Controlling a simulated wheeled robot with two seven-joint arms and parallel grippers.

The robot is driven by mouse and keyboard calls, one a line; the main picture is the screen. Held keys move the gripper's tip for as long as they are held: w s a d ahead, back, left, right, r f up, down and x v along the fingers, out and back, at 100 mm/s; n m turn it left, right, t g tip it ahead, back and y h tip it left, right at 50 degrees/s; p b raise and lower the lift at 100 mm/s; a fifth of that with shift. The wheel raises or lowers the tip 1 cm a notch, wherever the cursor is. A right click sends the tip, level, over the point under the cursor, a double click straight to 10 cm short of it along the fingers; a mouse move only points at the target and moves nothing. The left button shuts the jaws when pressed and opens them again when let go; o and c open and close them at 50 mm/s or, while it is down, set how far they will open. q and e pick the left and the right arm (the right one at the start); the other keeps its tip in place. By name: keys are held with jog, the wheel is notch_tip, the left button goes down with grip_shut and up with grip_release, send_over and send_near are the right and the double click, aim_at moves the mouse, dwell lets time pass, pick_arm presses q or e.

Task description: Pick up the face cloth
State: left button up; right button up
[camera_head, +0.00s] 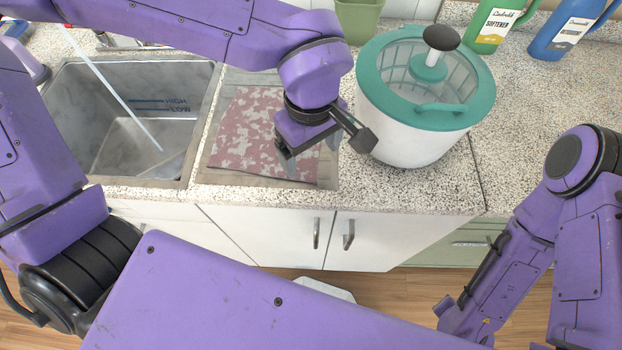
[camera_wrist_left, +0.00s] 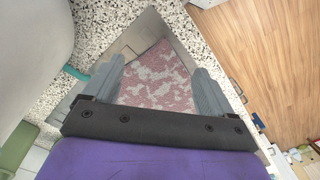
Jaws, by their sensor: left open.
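The face cloth (camera_head: 245,135), dull pink with pale blotches, lies flat on the metal drainboard (camera_head: 206,176) right of the sink. My left gripper (camera_head: 322,150) is open above the cloth's right side, with its fingers spread apart. Its arm hides part of the cloth's upper right. In the left wrist view, the cloth (camera_wrist_left: 158,82) shows between the two grey fingers of the same gripper (camera_wrist_left: 158,66), with nothing held. Whether the fingertips touch the cloth cannot be told. My right arm shows at the right, but its gripper is out of view.
A white salad spinner (camera_head: 405,130) with a teal lid stands close right of my left gripper. The sink (camera_head: 130,120) lies left of the cloth. Green (camera_head: 492,28) and blue (camera_head: 565,32) bottles stand at the back right. The counter right of the spinner is clear.

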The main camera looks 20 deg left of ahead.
aim_at(310, 176)
pick_arm(q)
notch_tip(310, 176, down, 3)
jog(key=b, duration=0.2)
jog(key=shift+f+b, duration=0.2)
jog(key=shift+b, duration=0.2)
jog(key=shift+s+f+p, duration=0.25)
jog(key=shift+f+p, duration=0.25)
jog(key=shift+f, duration=0.1)
jog(key=shift+w+f, duration=0.15)
jog(key=shift+f, duration=0.15)
pick_arm(e)
notch_tip(310, 176, down, 3)
jog(key=shift+f, duration=0.1)
pick_arm(q)
jog(key=shift+f, duration=0.1)
pick_arm(e)
jog(key=shift+s, duration=0.15)
pick_arm(q)
grip_shut()
